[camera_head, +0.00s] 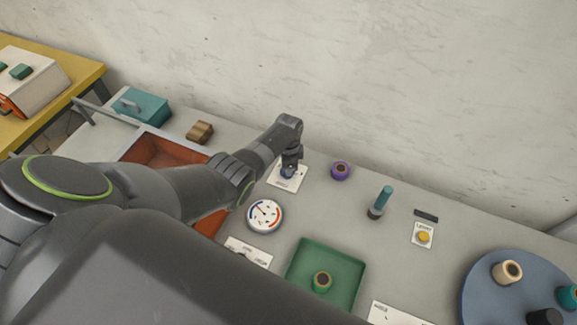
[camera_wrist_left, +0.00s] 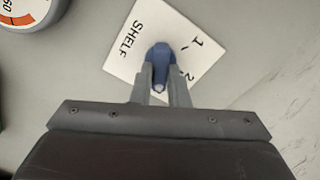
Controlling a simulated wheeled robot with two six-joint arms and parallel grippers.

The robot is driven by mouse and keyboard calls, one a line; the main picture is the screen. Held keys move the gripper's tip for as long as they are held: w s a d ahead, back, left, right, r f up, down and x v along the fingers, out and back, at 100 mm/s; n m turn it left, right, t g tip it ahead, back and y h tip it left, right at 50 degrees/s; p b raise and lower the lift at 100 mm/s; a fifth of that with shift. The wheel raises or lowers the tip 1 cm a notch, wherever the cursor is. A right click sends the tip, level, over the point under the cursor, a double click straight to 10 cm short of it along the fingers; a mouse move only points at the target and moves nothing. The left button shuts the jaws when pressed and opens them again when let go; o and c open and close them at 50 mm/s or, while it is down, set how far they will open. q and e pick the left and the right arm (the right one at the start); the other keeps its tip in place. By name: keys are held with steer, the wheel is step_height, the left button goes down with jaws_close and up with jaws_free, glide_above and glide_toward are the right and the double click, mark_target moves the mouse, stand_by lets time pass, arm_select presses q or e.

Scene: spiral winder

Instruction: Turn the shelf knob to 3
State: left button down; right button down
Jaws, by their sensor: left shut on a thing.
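The shelf knob is a small blue knob (camera_wrist_left: 160,55) on a white plate (camera_wrist_left: 127,44) marked SHELF. The plate also shows in the head view (camera_head: 291,183), lying on the grey table. In the left wrist view the numbers 1 and 2 show to the right of the knob; no 3 is visible. My left gripper (camera_head: 290,166) is over the plate, pointing down. In the left wrist view its two fingers (camera_wrist_left: 160,78) are shut on the knob from both sides. I cannot tell which number the knob points to. My right gripper is not in view.
A round dial gauge (camera_head: 265,215) and a green tray (camera_head: 353,264) with a spool lie nearer. A purple spool (camera_head: 340,170), a teal-handled peg (camera_head: 381,202) and a yellow button (camera_head: 424,237) stand to the right. A blue turntable (camera_head: 486,285) is at far right.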

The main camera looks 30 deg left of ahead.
arm_select(q)
steer(key=shift+w, duration=0.1)
steer(key=c, duration=1.4)
jaws_free()
steer(key=shift+r, duration=0.6)
step_height(320, 180, up, 5)
steer(key=shift+r+p, duration=0.1)
steer(key=shift+p, duration=0.8)
step_height(320, 180, up, 11)
steer(key=shift+b, duration=0.3)
